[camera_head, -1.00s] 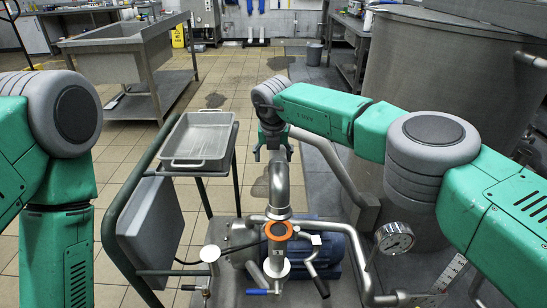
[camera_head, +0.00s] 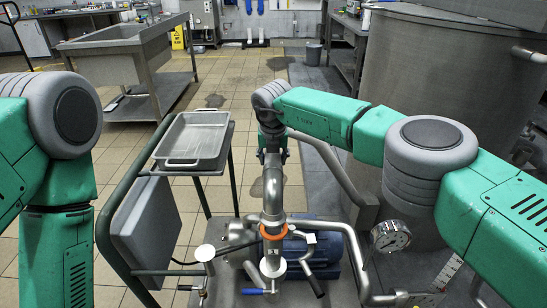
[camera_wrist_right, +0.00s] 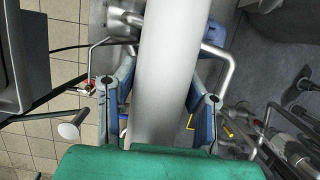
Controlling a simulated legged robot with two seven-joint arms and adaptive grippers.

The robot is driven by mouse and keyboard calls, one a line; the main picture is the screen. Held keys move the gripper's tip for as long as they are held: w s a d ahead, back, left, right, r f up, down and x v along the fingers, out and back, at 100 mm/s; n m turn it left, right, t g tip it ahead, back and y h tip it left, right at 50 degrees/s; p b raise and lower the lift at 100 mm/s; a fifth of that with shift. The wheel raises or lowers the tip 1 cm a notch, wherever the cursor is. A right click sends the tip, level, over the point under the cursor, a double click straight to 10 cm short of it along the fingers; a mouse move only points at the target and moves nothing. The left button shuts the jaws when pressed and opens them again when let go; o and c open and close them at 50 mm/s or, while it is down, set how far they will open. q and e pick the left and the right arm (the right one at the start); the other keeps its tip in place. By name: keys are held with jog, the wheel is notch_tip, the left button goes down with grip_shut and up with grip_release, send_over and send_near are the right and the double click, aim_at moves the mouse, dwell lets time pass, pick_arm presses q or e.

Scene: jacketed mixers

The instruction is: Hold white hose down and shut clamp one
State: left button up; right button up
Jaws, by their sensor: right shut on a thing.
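My right gripper (camera_head: 271,154) is shut on a pale, smooth pipe (camera_head: 272,195), the only thing that fits the white hose. In the right wrist view this pipe (camera_wrist_right: 163,85) runs between the two fingers (camera_wrist_right: 160,68). In the head view its lower end meets an orange ring (camera_head: 273,232) on top of a steel fitting (camera_head: 272,263); whether it is fully seated I cannot tell. A small blue lever (camera_head: 252,291) sits low beside the fitting. I cannot make out which part is clamp one. My left arm shows at the left edge, its gripper out of frame.
A metal tray (camera_head: 195,163) stands on a green-railed cart at the left. A blue motor (camera_head: 315,252), bent steel pipes and a pressure gauge (camera_head: 390,236) crowd the right of the fitting. A large steel tank (camera_head: 440,80) stands behind my right arm.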

jog(key=shift+a+f+b, duration=0.1)
jog(key=shift+f+b, duration=0.2)
jog(key=shift+f, duration=0.45)
jog(key=shift+f+b, duration=0.3)
jog(key=shift+b, duration=0.05)
